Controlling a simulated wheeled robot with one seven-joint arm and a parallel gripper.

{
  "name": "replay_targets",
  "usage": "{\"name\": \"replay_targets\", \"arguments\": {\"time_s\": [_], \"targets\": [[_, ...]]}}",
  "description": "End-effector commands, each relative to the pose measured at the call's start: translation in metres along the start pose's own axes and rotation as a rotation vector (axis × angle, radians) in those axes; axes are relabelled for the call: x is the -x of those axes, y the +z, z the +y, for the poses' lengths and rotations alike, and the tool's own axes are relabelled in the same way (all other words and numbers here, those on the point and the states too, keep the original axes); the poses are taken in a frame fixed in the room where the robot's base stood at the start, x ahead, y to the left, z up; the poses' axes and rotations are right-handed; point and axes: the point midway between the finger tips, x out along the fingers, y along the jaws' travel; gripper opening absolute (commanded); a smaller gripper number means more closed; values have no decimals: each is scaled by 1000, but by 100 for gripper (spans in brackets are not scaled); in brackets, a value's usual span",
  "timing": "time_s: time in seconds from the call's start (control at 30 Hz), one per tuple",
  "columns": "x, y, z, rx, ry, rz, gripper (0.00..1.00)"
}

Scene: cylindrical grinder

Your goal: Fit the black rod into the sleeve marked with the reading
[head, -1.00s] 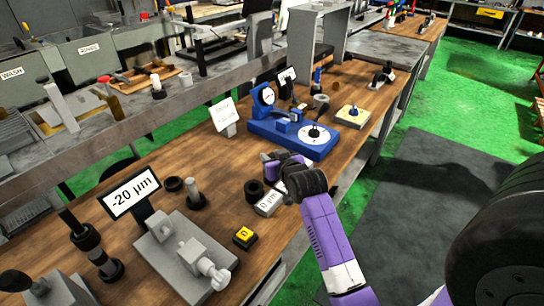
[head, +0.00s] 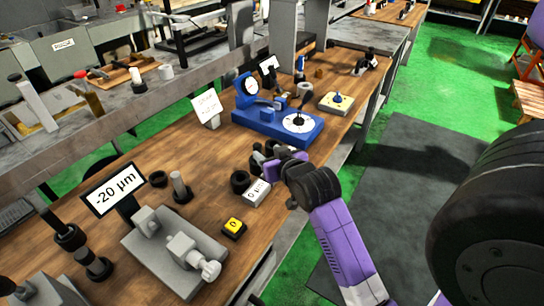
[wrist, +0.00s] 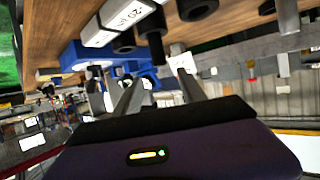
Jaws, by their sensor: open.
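My gripper (head: 268,160) is over the right part of the bench, beside a white block marked 0 µm (head: 256,193). In the wrist view its two fingers (wrist: 157,92) are apart with nothing clearly held. A black sleeve (head: 240,181) stands just left of that block; another black ring (head: 158,179) is farther left. The wrist view shows black sleeves (wrist: 150,22) beside white blocks, one seemingly marked -20 (wrist: 128,13). A display (head: 110,188) reads -20 µm. A small black upright piece (head: 298,119) is on the blue gauge's white disc; I cannot tell whether it is the black rod.
The blue gauge (head: 270,126) stands behind my gripper.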

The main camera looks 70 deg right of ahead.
Motion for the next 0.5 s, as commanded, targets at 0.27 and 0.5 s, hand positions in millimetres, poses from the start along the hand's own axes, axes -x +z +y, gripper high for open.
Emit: {"name": "replay_targets", "arguments": {"time_s": [0.27, 0.5], "targets": [[23, 0, 0, 0, -1, 0, 48], [34, 16, -18, 30, -39, 2, 48]]}}
